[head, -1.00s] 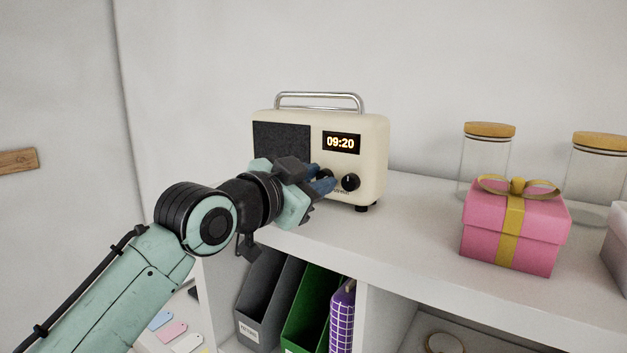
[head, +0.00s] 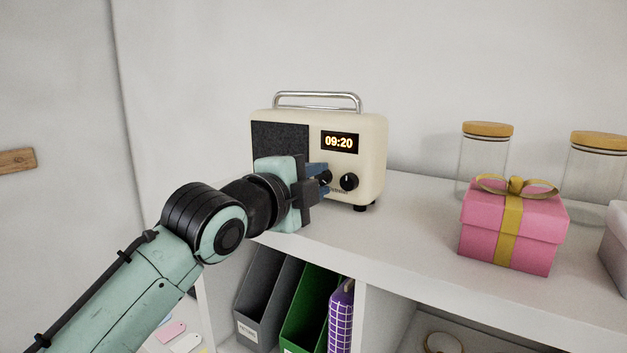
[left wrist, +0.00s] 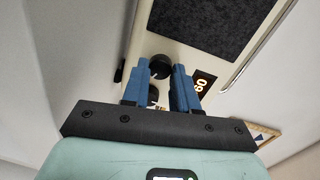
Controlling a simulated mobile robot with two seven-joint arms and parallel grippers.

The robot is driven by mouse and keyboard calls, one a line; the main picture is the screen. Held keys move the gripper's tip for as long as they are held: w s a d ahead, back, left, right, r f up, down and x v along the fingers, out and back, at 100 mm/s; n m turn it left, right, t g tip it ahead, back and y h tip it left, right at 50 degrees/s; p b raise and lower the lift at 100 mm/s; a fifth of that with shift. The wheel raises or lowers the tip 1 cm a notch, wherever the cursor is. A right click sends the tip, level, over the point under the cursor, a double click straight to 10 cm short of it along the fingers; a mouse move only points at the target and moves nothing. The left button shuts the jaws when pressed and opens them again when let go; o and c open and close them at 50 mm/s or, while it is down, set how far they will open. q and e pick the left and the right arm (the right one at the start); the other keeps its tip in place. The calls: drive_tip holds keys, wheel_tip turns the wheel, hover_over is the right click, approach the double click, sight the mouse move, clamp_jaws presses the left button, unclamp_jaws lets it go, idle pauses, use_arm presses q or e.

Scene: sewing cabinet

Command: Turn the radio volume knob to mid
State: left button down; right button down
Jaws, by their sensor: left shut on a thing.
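The cream radio (head: 375,140) stands on the white shelf top, with a dark speaker, a display reading 09:20 and two black knobs low on its front. The left knob (head: 327,177) is partly hidden by my gripper; the right knob (head: 348,181) is uncovered, with a white mark. My left gripper (head: 322,178) is shut on the left knob, one blue finger above and one below it. In the left wrist view, the left knob (left wrist: 160,66) sits between the fingertips (left wrist: 161,72), and the right knob (left wrist: 153,94) shows farther down between the fingers. The lettering by the knobs is unreadable.
A pink gift box (head: 485,222) with a yellow ribbon and glass jars (head: 484,160) with wooden lids stand to the right. The shelf top (head: 405,225) is bare between radio and box. File holders (head: 262,290) stand in the compartment below.

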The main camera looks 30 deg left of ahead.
use_arm(q)
drive_tip(key=m, duration=0.7)
drive_tip(key=shift+y, duration=0.3)
drive_tip(key=m, duration=0.5)
drive_tip(key=shift+f+m+t, duration=0.15)
drive_tip(key=shift+m+t, duration=0.25)
drive_tip(key=shift+m, duration=0.3)
drive_tip(key=c, duration=1.1)
unclamp_jaws()
drive_tip(key=shift+c, duration=0.2)
